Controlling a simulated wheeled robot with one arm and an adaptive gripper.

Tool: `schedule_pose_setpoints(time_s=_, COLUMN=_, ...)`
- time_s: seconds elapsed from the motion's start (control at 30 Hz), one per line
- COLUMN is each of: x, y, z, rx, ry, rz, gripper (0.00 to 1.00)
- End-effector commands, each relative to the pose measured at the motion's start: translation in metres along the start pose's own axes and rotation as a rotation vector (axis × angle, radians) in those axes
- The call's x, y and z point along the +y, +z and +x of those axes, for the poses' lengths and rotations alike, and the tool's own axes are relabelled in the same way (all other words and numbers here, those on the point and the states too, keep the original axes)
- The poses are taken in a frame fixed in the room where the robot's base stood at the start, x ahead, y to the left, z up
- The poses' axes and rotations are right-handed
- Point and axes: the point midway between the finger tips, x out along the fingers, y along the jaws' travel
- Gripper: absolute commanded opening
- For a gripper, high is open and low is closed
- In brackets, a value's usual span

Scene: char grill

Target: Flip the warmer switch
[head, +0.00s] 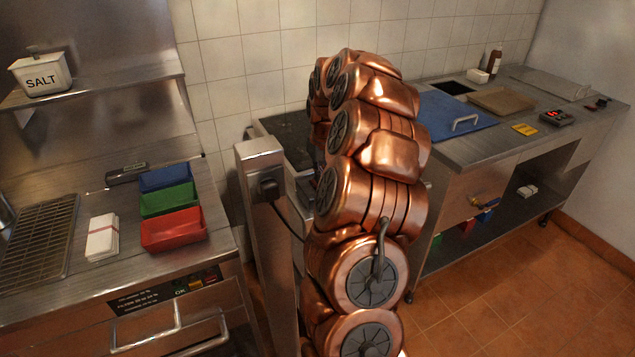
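My copper-coloured arm stands folded in the middle of the head view and hides part of the scene. My gripper cannot be made out. No switch can be clearly identified as the warmer switch. A black label panel (150,298) with small text and coloured marks is on the front of the left counter. A dark box-shaped fitting (269,187) sits on the steel post (262,215) just left of my arm, with a cable below it. I cannot tell whether either belongs to the warmer.
Left counter: blue (165,178), green (168,199) and red (173,229) trays, a wire rack (38,240), a white stack (102,238). A salt box (41,73) is on a shelf. The floor (530,290) at right is clear.

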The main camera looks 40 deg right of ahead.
Motion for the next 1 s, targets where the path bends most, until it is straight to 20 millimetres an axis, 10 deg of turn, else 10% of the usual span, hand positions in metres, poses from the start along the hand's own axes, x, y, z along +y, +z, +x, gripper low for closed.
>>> schedule_pose_setpoints(time_s=1.0, x=0.000, y=0.002, z=0.013, rx=0.000, ry=0.000, rz=0.000, gripper=0.00)
